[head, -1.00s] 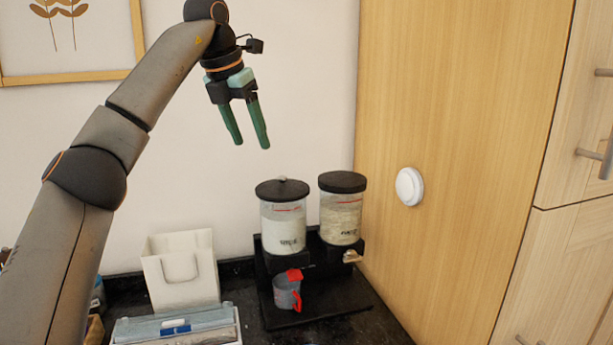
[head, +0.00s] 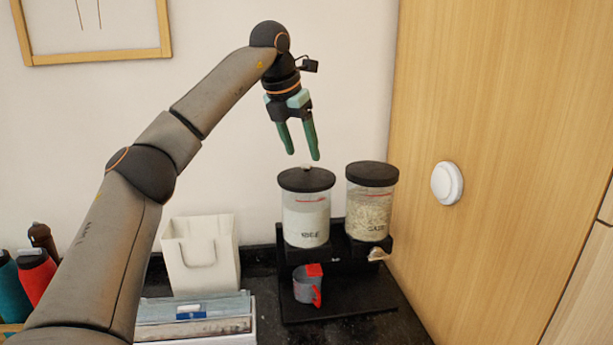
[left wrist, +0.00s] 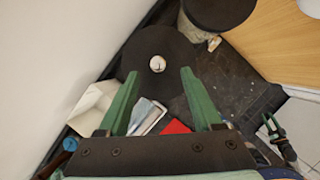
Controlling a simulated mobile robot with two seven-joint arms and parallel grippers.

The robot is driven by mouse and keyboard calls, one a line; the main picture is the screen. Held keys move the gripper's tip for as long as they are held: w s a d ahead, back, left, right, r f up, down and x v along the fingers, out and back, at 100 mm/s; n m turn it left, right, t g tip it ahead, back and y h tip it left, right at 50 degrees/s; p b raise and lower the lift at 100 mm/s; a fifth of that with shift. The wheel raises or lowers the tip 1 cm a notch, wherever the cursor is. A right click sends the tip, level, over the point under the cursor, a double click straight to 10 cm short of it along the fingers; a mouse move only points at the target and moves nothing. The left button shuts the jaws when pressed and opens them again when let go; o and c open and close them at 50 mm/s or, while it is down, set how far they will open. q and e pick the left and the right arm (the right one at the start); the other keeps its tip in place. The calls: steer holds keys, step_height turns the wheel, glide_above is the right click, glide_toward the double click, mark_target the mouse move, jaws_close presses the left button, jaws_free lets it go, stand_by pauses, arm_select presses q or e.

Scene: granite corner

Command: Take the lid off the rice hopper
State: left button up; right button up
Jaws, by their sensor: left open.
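The rice hopper (head: 306,220) is the left of two clear containers on a black stand, with white rice inside. Its round black lid (head: 307,181) is seated on top and has a small pale knob (head: 306,168). In the left wrist view the lid (left wrist: 139,55) and its shiny knob (left wrist: 157,64) lie just beyond the fingertips. My left gripper (head: 301,157) is open and empty, pointing down just above the lid, apart from it. It also shows in the left wrist view (left wrist: 157,80), fingers spread. My right gripper (left wrist: 272,122) seems to be the one low at the right there, its jaws too small to judge.
The second hopper (head: 370,210), holding grain under a black lid (head: 372,173), stands close on the right. A grey cup with red parts (head: 307,285) sits on the black stand (head: 350,298) below. A wooden panel (head: 480,120) rises at right.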

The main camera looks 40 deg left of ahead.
mark_target(306, 164)
arm_select(q)
steer(key=x, duration=0.4)
steer(key=shift+w+a, duration=0.1)
steer(key=shift+a, duration=0.1)
jaws_close()
stand_by(0.4)
